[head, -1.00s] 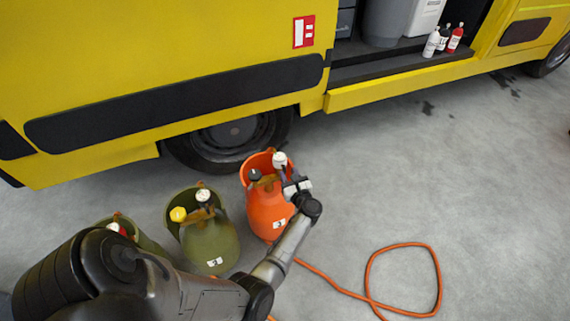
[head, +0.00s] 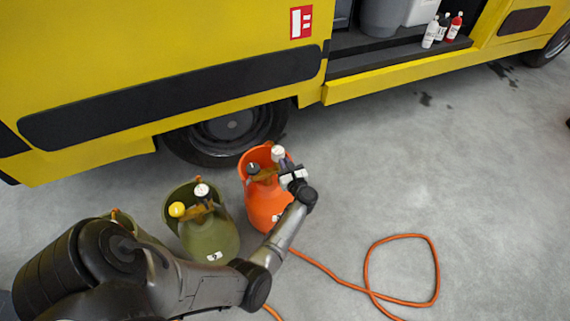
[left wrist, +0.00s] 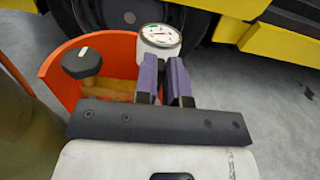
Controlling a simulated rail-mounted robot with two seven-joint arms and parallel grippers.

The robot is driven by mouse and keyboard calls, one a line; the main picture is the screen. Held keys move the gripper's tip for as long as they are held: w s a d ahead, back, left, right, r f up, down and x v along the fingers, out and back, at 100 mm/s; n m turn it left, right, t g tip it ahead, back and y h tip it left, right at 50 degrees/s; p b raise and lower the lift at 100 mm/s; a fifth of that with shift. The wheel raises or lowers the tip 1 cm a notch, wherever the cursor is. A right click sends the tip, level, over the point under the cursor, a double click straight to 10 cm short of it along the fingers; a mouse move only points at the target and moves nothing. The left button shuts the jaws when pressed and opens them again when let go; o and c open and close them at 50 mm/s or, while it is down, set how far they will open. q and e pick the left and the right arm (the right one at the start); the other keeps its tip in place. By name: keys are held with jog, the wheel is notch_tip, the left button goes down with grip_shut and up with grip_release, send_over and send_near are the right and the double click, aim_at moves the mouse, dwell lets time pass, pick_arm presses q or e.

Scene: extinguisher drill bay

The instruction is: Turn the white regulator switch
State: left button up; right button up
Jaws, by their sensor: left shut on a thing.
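The white regulator switch (head: 278,153) is a round white piece with a dial-like face at the top of the orange tank (head: 265,207). In the left wrist view the switch (left wrist: 160,37) shows just beyond my purple fingertips. My left gripper (head: 288,168) reaches it from the right and front. In the left wrist view the left gripper (left wrist: 164,72) has its fingers close together at the switch's near lower edge, shut on it. The exact contact is hidden behind the fingers. My right gripper is not in view.
A black knob (left wrist: 82,63) sits left of the switch, inside the orange collar. A green tank (head: 209,236) with a yellow knob (head: 177,209) stands to the left, another partly behind my arm. The yellow van (head: 150,60) is behind; an orange hose (head: 366,276) lies right.

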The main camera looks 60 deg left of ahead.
pick_arm(q)
grip_shut()
jog(key=m, duration=0.3)
jog(key=m+p, duration=0.1)
jog(key=m, duration=0.2)
jog(key=w+m+p, duration=0.1)
jog(key=m, duration=0.2)
jog(key=shift+d+f, duration=0.1)
jog(key=shift+f, duration=0.05)
jog(key=m, duration=0.3)
jog(key=m+p, duration=0.1)
jog(key=m, duration=0.2)
jog(key=f+m, duration=0.1)
jog(key=m, duration=0.1)
jog(key=shift+w+m+p, duration=0.15)
jog(key=shift+m+p, duration=0.2)
jog(key=shift+m, duration=0.05)
dwell(0.3)
jog(key=o, duration=0.6)
grip_release()
